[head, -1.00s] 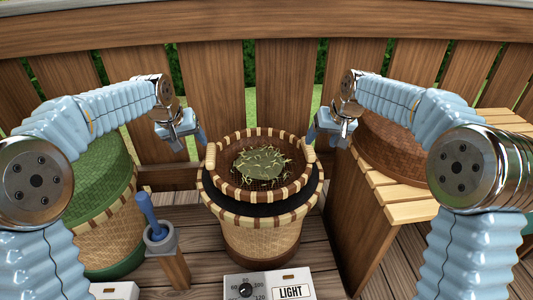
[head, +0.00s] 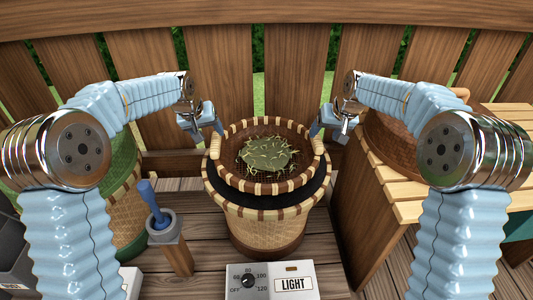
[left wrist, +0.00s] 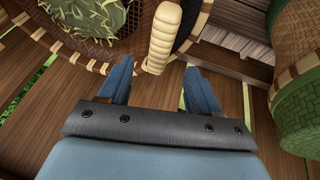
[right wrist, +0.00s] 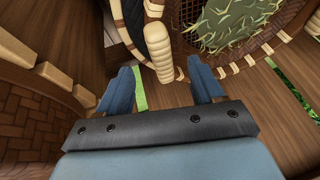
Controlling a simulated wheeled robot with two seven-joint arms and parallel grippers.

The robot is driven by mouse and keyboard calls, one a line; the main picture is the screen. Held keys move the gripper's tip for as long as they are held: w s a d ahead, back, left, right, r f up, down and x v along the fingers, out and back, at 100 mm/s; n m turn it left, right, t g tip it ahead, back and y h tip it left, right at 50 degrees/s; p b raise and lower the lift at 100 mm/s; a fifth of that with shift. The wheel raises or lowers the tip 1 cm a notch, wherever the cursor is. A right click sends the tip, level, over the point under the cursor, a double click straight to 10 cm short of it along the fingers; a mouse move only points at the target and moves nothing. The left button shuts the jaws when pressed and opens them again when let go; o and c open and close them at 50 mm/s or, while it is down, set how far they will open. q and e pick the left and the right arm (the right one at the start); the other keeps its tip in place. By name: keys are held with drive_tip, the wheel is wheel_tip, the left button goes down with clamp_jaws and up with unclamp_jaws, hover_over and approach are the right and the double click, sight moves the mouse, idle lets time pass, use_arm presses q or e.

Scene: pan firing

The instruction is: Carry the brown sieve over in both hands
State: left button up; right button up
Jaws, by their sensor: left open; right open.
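The brown sieve (head: 240,172) sits on the black top of a tall woven basket stand (head: 262,236), with a green leafy heap (head: 268,155) inside it. Its cream handles stand at its left (head: 215,146) and right (head: 317,145) sides. My left gripper (head: 219,131) is open just behind the left handle; in the left wrist view that handle (left wrist: 163,35) lies just beyond the fingers. My right gripper (head: 315,131) is open by the right handle; in the right wrist view that handle (right wrist: 163,55) lies between and beyond the fingertips. Neither gripper holds anything.
A wooden bench (head: 408,185) carries another brown basket (head: 388,145) at right. A green-lidded basket (head: 125,215) stands at left. A post holding a blue-handled tool (head: 155,210) and a LIGHT control box (head: 270,284) stand in front. A wooden fence rises behind.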

sight(214, 139)
use_arm(q)
drive_tip(key=x, duration=0.7)
drive_tip(key=shift+w+f, duration=0.15)
drive_tip(key=shift+f, duration=0.1)
use_arm(e)
drive_tip(key=x, duration=0.7)
drive_tip(key=shift+w+a+f, duration=0.1)
drive_tip(key=shift+f, duration=0.2)
use_arm(q)
drive_tip(key=c, duration=1.1)
use_arm(e)
drive_tip(key=c, duration=1.1)
use_arm(q)
clamp_jaws()
use_arm(e)
clamp_jaws()
